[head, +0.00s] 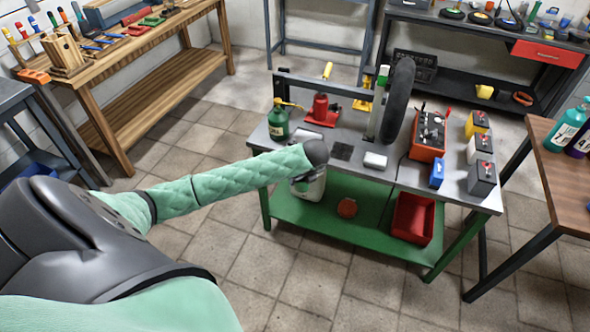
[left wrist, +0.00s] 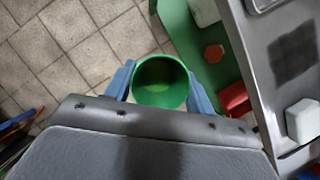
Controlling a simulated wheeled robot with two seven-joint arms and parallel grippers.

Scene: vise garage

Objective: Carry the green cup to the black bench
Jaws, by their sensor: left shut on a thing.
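The green cup (left wrist: 160,82) shows in the left wrist view as a round open rim, seen from above, and looks empty. My left gripper (left wrist: 161,88) is shut on it, with a blue finger on each side. In the head view, the cup and gripper fingers are hidden behind the end of my left arm, at the left front edge of the grey-topped green table. A black bench (head: 470,27) stands at the back right. My right gripper is not in view.
The green table (head: 300,207) carries a tyre (head: 397,100), a green can (head: 278,122), a red jack (head: 321,110) and several batteries. A wooden workbench (head: 150,80) is at the left, a brown table (head: 565,175) at the right. Tiled floor (head: 225,105) lies open between the benches.

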